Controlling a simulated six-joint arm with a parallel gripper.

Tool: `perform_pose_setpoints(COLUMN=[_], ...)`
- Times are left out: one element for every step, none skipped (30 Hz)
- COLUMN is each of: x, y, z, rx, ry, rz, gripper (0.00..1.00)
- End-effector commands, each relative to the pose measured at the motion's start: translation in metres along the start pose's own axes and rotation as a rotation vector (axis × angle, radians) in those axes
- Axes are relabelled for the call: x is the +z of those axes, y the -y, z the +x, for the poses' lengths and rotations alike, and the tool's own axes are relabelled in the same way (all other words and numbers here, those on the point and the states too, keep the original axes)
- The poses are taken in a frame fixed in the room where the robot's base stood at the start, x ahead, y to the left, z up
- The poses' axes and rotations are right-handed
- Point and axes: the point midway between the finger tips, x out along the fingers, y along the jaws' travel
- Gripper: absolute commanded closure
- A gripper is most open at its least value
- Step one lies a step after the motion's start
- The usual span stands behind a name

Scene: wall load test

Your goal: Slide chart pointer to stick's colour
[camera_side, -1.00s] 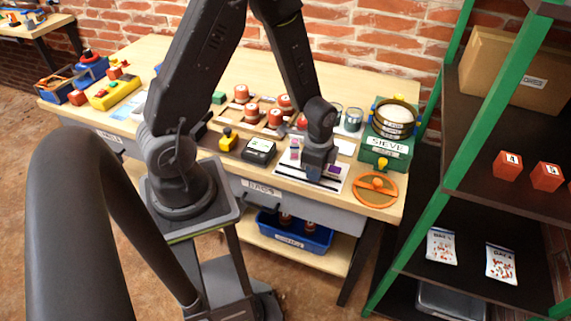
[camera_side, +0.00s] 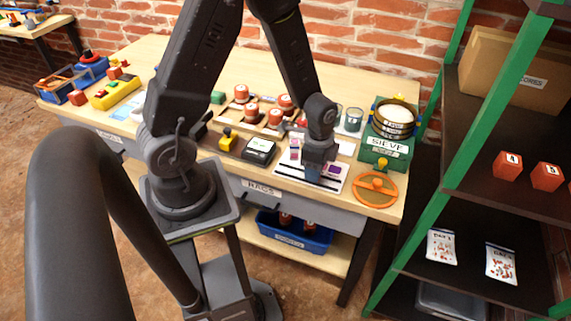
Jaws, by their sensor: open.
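The colour chart (camera_side: 285,174) is a white board with purple and pink patches and a dark track along its front, lying near the front edge of the bench. My gripper (camera_side: 313,176) points down over the right half of the chart, close to its surface. It is open. The arm's end hides part of the chart. A purple patch (camera_side: 336,171) shows just right of the gripper and a small purplish patch (camera_side: 294,155) to its left. I cannot make out the pointer or the stick; they are too small or hidden.
A black device (camera_side: 259,151) and a yellow button box (camera_side: 228,140) stand left of the chart. The green sieve stand (camera_side: 384,148) and an orange ring (camera_side: 376,203) are to the right. Red-capped jars (camera_side: 276,117) stand behind. A green-framed shelf (camera_side: 450,110) rises at right.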

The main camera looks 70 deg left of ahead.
Motion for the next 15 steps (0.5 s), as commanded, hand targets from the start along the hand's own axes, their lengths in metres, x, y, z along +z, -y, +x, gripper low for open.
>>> perform_pose_setpoints(x=[0.000,0.000,0.000,0.000,0.000,0.000,0.000,0.000,0.000,0.000,0.000,0.000,0.000,0.000,0.000], y=[0.000,0.000,0.000,0.000,0.000,0.000,0.000,0.000,0.000,0.000,0.000,0.000,0.000,0.000,0.000], z=[-0.005,-0.007,-0.010,-0.012,-0.015,-0.018,-0.020,-0.022,-0.025,-0.028,-0.030,-0.033,-0.035,-0.038,-0.041], rx=[-0.002,-0.002,-0.002,-0.002,-0.002,-0.002,-0.002,-0.002,-0.001,-0.002,-0.002,-0.002,-0.002,-0.002,-0.002], ry=[-0.001,-0.001,-0.001,-0.001,-0.001,-0.001,-0.001,-0.001,-0.001,-0.001,-0.001,-0.001,-0.001,-0.001,-0.001], rz=[0.000,0.000,0.000,0.000,0.000,0.000,0.000,0.000,0.000,0.000,0.000,0.000,0.000,0.000,0.000], gripper=[0.51,0.51,0.51,0.51,0.51,0.51,0.51,0.51,0.51,0.51,0.51,0.51,0.51,0.51,0.51])
